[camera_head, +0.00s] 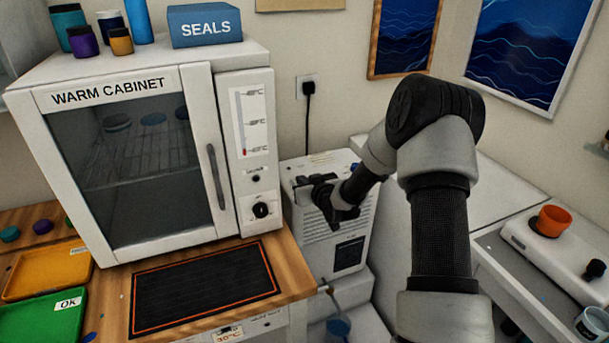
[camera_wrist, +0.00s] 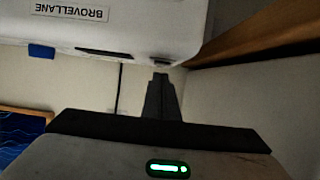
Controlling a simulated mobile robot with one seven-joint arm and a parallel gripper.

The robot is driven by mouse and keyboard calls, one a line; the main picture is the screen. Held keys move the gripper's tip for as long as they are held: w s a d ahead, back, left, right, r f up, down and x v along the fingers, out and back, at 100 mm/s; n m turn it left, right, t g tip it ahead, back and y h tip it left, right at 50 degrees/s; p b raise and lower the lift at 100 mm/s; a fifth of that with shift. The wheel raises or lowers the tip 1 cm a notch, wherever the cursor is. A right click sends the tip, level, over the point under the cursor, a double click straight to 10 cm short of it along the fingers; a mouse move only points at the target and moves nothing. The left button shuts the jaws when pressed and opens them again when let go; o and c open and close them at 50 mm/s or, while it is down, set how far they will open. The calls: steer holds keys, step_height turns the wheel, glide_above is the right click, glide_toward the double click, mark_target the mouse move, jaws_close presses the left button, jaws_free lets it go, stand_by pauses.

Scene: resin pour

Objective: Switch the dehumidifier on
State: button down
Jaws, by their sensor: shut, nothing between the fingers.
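The dehumidifier (camera_head: 345,238) is a white box with a grille and a dark panel, standing in the gap right of the warm cabinet. My gripper (camera_head: 318,190) is at its upper front, and the arm hides part of its top. In the wrist view the white casing (camera_wrist: 130,30) appears upside down with a BROVELLANE label, a dark slot and a blue part (camera_wrist: 42,51). My gripper's shut, empty fingers (camera_wrist: 160,78) end close to a small dark feature at the casing's edge. I cannot tell whether they touch it, or whether the dehumidifier is on.
The warm cabinet (camera_head: 130,165) stands close left of my gripper, on a wooden bench with a black mat (camera_head: 205,290). A plugged-in socket (camera_head: 307,87) is on the wall behind. On the right is a white bench with an orange cup (camera_head: 551,221) on a white device.

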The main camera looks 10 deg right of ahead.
steer(key=shift+f, duration=0.25)
steer(key=shift+s+f+b, duration=0.1)
steer(key=shift+f+b, duration=0.55)
steer(key=shift+b, duration=0.3)
steer(key=shift+r, duration=0.25)
steer(key=shift+r+p, duration=0.45)
steer(key=shift+r, duration=0.35)
